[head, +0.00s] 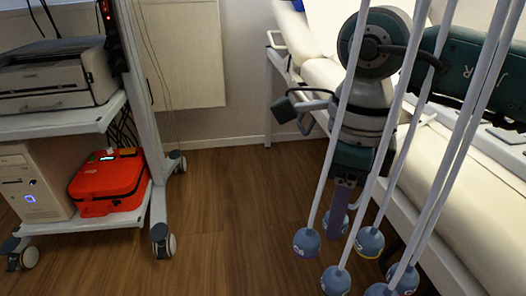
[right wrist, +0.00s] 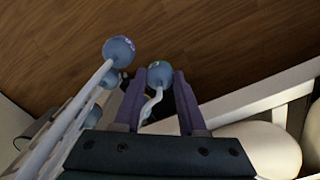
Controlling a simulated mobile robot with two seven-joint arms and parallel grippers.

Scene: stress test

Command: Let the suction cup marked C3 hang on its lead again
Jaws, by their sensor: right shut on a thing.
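Several blue-grey suction cups hang on white leads at the right of the head view, among them one at the left (head: 306,242), one low down (head: 335,281) and one farther right (head: 369,242). My right gripper (head: 337,230) points down among them, its purple fingers partly behind a lead. In the right wrist view, my right gripper (right wrist: 158,82) is shut on a suction cup (right wrist: 160,72) at its fingertips. That cup's lead (right wrist: 150,104) is bent and slack. Its mark is too small to read, so I cannot tell whether it is C3. My left gripper is out of view.
A cream padded couch (head: 455,190) with a white frame runs along the right. A white trolley (head: 70,120) with a printer, a computer and an orange case (head: 108,182) stands at the left. The wooden floor (head: 220,200) between them is clear.

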